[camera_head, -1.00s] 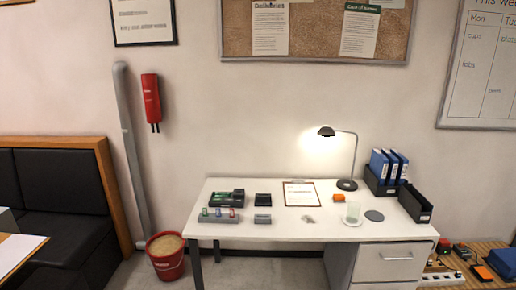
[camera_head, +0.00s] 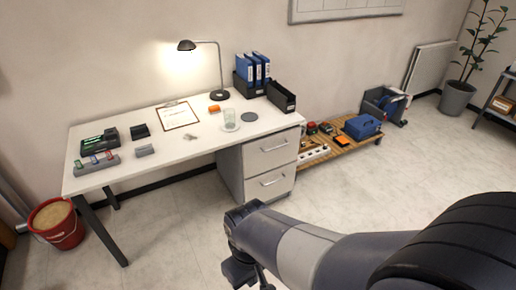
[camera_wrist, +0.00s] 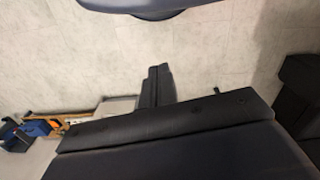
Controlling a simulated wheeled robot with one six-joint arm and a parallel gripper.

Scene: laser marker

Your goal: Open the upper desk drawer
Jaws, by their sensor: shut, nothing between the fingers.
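The upper desk drawer (camera_head: 284,140) is the top front of the grey pedestal under the desk's right end. It looks closed, with a bar handle (camera_head: 273,147) across it. The lower drawer (camera_head: 262,194) below also looks closed. My gripper (camera_wrist: 158,68) shows in the wrist view as dark fingers together, with nothing between them. It points at the pale floor, not at the handle. In the head view my arm reaches in from the lower right and its end stands in front of the pedestal, apart from the handle; the fingers are hard to make out there.
The white desk (camera_head: 185,162) carries a lamp (camera_head: 220,94), blue binders (camera_head: 253,68), a clipboard (camera_head: 180,115) and small items. A low wooden platform (camera_head: 341,154) with a blue toolbox (camera_head: 362,127) stands right of the pedestal. A red bucket (camera_head: 57,226) is at left. Floor before the drawers is clear.

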